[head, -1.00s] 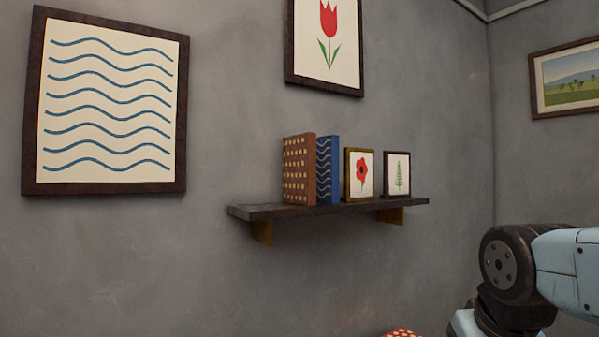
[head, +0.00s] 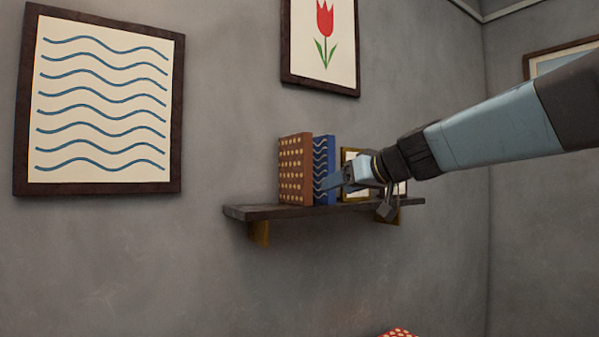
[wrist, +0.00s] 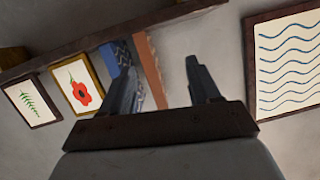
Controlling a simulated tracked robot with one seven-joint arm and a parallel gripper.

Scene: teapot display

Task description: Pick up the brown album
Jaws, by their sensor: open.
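The brown album (head: 295,170) with cream dots stands upright at the left end of the wall shelf (head: 265,211). The blue album (head: 324,165) with pale wavy lines stands right beside it. My gripper (head: 341,183) is in front of the shelf, to the right of the brown album, and partly covers the blue album. In the wrist view my gripper (wrist: 163,77) is open and empty, and its left finger overlaps the blue album (wrist: 122,62). The brown album (wrist: 149,68) shows as a narrow strip between the fingers in the picture; whether they touch it cannot be told.
A poppy picture (wrist: 81,92) and a fern picture (wrist: 30,100) stand on the shelf past the blue album. A wave picture (head: 100,108) and a tulip picture (head: 322,45) hang on the wall. A red dotted thing (head: 399,334) shows at the bottom edge.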

